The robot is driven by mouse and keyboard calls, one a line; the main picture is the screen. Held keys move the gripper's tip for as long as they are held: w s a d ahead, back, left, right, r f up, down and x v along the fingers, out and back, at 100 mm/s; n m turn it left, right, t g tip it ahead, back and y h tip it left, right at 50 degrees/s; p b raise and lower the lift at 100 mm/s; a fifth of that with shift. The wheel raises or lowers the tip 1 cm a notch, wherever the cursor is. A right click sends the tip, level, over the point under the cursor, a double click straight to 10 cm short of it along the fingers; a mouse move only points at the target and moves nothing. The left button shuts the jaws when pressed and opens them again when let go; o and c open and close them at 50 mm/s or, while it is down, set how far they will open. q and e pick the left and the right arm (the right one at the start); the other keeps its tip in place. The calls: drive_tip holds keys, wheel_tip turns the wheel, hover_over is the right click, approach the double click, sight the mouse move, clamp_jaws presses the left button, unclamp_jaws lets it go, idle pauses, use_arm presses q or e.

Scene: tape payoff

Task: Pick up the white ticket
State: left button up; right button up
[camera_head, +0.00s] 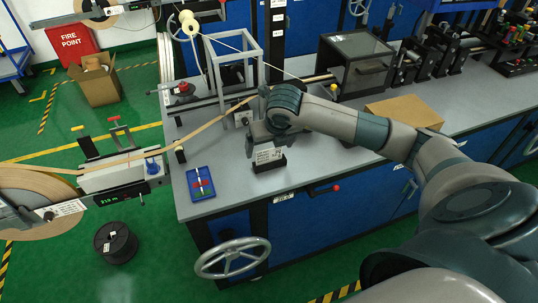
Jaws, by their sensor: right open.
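A small white ticket (268,155) with dark print stands upright in a black holder (270,166) near the front edge of the grey bench. My right gripper (265,145) is open, with its jaws pointing down right at the ticket. Its fingers partly hide the ticket's top. I cannot tell whether they touch it. My left gripper does not show.
A blue tray (201,184) with a pen-like item lies on the grey bench (232,190) left of the holder. A tan tape (205,127) runs from the reel at left past my gripper. A dark, clear-sided box (355,65) and cardboard (405,112) stand farther right.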

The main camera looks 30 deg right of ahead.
sight(269, 150)
drive_tip(key=shift+p+x, duration=0.65)
drive_tip(key=shift+x, duration=1.1)
drive_tip(key=shift+s, duration=0.15)
drive_tip(key=c, duration=1.1)
